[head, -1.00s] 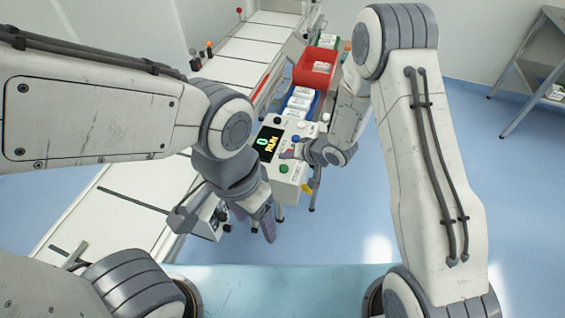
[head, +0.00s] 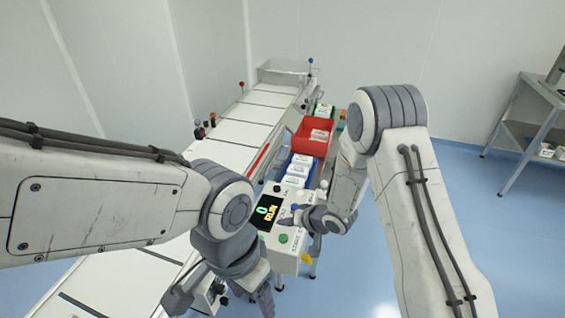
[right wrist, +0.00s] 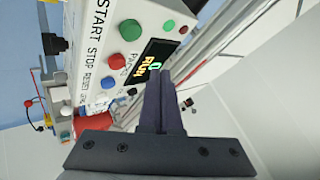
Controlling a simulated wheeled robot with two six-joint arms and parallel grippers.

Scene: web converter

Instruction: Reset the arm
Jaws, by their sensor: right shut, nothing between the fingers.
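The white control box (head: 286,262) stands beside the conveyor, with a black display (head: 268,213) reading "0" and "RUN". In the right wrist view its panel (right wrist: 105,50) shows START, STOP and RESET lettering, with a green button (right wrist: 130,30), a red button (right wrist: 117,61) and a blue button (right wrist: 108,82). My right gripper (head: 286,219) is shut and empty over the panel beside the display. Its closed fingers (right wrist: 159,80) point at the panel; contact cannot be told. My left gripper (head: 225,297) hangs low left of the box, partly cut off by the lower edge.
A long white conveyor (head: 235,135) runs to the back wall. Behind the box are a blue bin (head: 314,176) with white packs and a red bin (head: 303,140). A metal table (head: 535,135) stands at right. The blue floor between is clear.

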